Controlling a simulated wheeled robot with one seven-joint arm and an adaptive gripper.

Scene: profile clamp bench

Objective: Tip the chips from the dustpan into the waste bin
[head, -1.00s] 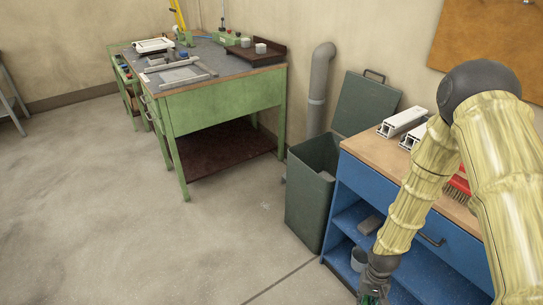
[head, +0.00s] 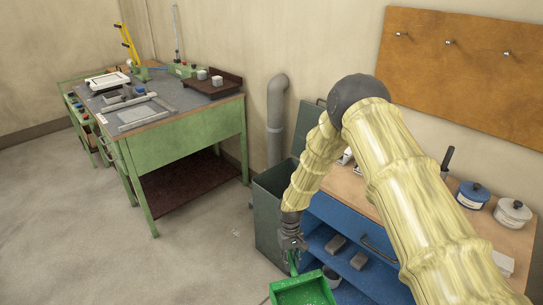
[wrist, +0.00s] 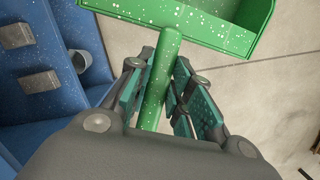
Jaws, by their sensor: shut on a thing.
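A green dustpan (head: 303,292) is in the lower middle of the head view, cut off by the bottom edge. It also shows at the top of the wrist view (wrist: 228,28), with pale chips scattered on it. My gripper (head: 293,247) is shut on the dustpan's handle, which runs between the two fingers in the wrist view (wrist: 163,72). The dark green waste bin (head: 267,222) stands behind and left of my gripper, apart from the dustpan. Its raised lid (head: 306,128) shows behind. My arm hides part of the bin, and its inside is barely visible.
A blue cabinet (head: 325,222) with a wooden top and open shelves stands right of the bin, close to my gripper. A grey pipe (head: 275,130) rises behind the bin. A green workbench (head: 195,145) stands at left. The floor between is clear.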

